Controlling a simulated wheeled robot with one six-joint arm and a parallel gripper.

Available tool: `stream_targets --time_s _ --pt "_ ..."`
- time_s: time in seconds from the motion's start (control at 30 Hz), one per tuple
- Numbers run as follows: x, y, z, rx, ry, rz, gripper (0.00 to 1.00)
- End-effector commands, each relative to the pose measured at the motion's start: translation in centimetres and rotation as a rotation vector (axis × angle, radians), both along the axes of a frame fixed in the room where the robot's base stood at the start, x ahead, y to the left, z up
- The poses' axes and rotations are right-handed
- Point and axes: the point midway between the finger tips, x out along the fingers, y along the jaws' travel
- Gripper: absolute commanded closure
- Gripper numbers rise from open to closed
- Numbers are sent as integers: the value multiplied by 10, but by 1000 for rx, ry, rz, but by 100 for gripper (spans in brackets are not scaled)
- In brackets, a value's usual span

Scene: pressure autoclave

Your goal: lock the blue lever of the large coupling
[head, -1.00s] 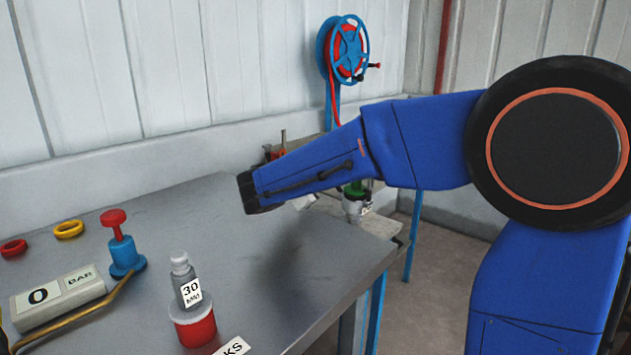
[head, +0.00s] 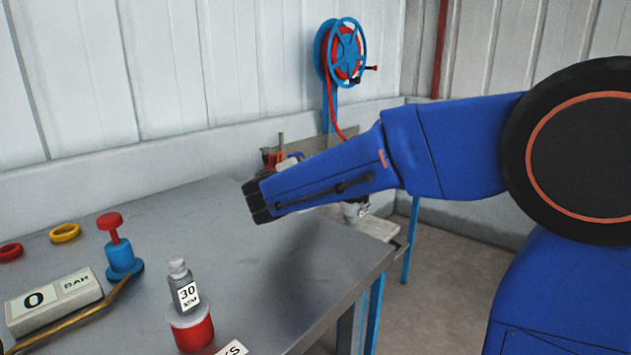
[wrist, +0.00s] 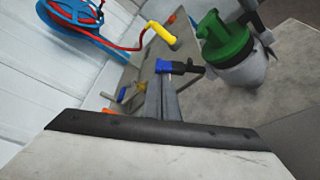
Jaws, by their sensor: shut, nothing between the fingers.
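My gripper shows in the wrist view as two grey fingers (wrist: 162,100) close together, shut and empty. A small blue and black piece (wrist: 180,67) shows just beyond the fingertips. It may be the blue lever, but I cannot tell for sure, nor whether the fingers touch it. The large coupling cannot be picked out clearly. A grey body with a green top (wrist: 228,40) stands to the right of the fingers. In the head view my forearm crosses over the far end of the bench and hides most of what lies behind it; the fingertips cannot be made out there.
A hose reel (head: 343,52) with a red hose stands by the wall. A yellow handle (wrist: 160,33) shows in the wrist view.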

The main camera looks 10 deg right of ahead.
Motion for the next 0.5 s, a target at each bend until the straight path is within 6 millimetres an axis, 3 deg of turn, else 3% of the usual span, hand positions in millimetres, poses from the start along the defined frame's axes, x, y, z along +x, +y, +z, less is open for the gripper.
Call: stream_targets --time_s 0.5 --pt "-24 -18 16 257 -353 0 100"
